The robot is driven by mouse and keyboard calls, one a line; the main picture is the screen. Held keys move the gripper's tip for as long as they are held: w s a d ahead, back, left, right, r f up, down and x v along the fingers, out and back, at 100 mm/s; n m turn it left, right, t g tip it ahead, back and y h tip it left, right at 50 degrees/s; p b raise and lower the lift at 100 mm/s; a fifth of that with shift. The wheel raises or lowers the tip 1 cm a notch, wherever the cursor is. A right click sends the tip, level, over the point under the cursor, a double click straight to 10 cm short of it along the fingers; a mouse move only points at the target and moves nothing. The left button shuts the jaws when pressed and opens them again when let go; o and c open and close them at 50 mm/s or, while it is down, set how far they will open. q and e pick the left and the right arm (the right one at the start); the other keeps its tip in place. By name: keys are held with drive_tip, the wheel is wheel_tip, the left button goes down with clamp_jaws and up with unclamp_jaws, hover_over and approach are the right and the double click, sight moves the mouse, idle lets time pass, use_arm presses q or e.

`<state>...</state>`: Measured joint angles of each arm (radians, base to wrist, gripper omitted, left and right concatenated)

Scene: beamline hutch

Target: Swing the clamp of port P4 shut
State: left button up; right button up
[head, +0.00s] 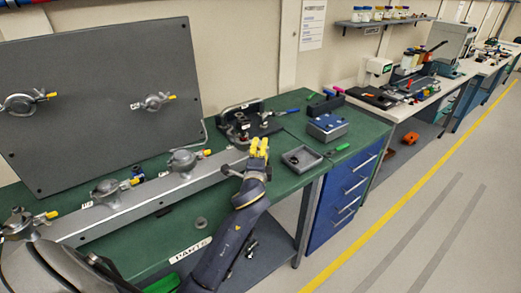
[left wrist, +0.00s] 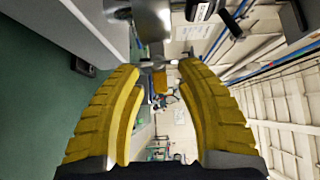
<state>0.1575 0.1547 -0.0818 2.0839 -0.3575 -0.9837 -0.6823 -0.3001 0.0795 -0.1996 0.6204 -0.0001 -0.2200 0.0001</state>
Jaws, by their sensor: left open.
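In the head view, several metal clamps with yellow-tipped handles sit in a row on the grey rail (head: 140,197): one at far left (head: 20,222), one in the middle (head: 105,190), one at right (head: 185,160). Port labels are too small to read, so I cannot tell which is P4. My left gripper (left wrist: 160,105) is open in the left wrist view. A yellow handle tip (left wrist: 160,83) shows between its fingers, apparently ungripped, with a metal clamp body (left wrist: 150,20) above. My right gripper (head: 258,147) is by the rail's right end; its finger gap is unclear.
A dark upright panel (head: 95,90) with two more clamps stands behind the rail. Bare bench (head: 150,240) lies in front of the rail.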

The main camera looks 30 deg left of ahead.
use_arm(q)
drive_tip(key=shift+w, duration=0.1)
clamp_jaws()
idle(0.3)
